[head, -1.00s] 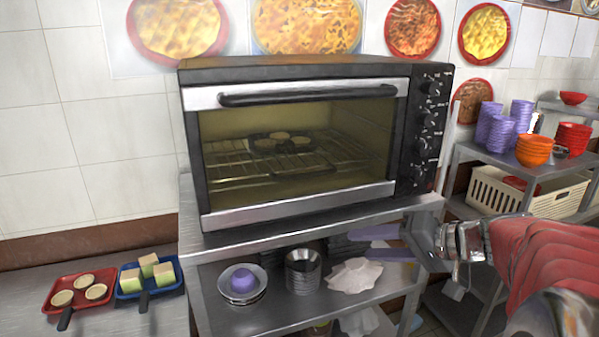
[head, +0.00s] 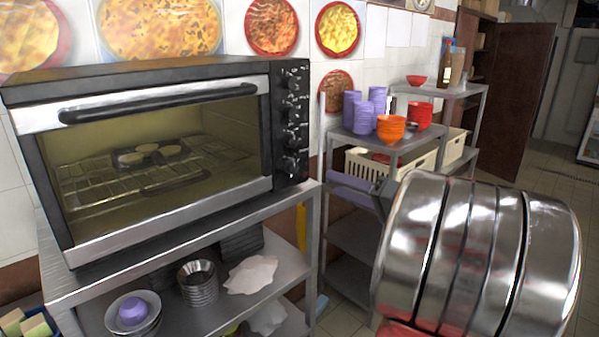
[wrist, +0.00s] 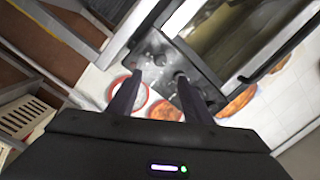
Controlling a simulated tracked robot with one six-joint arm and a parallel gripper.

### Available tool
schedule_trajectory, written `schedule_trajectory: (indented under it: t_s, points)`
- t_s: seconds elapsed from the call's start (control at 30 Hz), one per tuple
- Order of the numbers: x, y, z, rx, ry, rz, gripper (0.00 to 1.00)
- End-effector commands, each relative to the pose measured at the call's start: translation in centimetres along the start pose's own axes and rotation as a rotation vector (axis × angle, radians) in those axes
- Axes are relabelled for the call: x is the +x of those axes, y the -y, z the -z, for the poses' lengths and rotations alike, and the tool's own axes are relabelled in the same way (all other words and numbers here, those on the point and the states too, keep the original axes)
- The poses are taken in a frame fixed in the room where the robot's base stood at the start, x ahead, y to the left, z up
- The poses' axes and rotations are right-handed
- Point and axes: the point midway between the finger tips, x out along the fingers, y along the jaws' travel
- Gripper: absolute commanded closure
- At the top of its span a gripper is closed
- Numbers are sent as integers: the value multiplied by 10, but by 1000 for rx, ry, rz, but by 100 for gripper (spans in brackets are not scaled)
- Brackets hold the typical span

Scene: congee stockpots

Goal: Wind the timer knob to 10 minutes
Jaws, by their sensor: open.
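The toaster oven (head: 150,140) stands on a steel shelf unit at the left of the head view, its glass door closed. Its black control panel (head: 292,176) carries several dark knobs (head: 291,139) in a column. Which is the timer knob, and its setting, I cannot read. In the wrist view the panel (wrist: 192,62) shows tilted beyond my gripper (wrist: 158,78), whose two dark fingers are apart with nothing between them. The fingers appear short of the panel; contact is not visible. In the head view my large metal arm link hides most of the gripper.
The shelf unit (head: 180,235) holds steel bowls (head: 197,284) and a crumpled cloth (head: 250,275) below the oven. A rack to the right carries purple cups (head: 362,116), orange bowls (head: 390,128) and a white basket (head: 410,172). Tiled floor lies open at far right.

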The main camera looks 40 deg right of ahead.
Motion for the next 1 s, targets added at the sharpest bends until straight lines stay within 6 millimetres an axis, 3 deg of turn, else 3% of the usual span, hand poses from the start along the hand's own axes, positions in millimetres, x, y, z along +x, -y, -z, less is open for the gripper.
schedule_trajectory:
  t_s: [0.27,1.0]
  points:
    - [20,0,-1,0,4,1,54]
    - [125,0,-1,0,3,1,54]
